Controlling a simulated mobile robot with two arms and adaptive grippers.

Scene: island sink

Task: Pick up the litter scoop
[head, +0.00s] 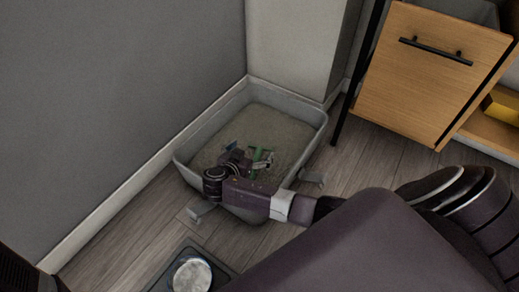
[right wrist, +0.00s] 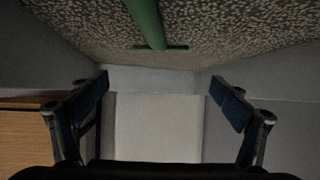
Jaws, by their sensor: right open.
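The green litter scoop (head: 257,156) lies in the sand-coloured litter of the grey litter box (head: 287,97). In the right wrist view its green handle (right wrist: 147,22) ends in a short crosspiece on the speckled litter. My right gripper (head: 246,158) is over the box, close to the scoop, and partly covers it. In the right wrist view the two fingers of my right gripper (right wrist: 160,100) are wide apart with nothing between them. The handle shows above the gap, apart from both fingers. The scoop's far end is hidden. My left gripper is not seen.
The box stands in a corner by grey walls (head: 120,90). A wooden cabinet (head: 425,75) with a black handle is at the right. A dark square tray with a round pale dish (head: 192,275) is on the floor at the bottom. Bare wood floor (head: 125,225) lies left of it.

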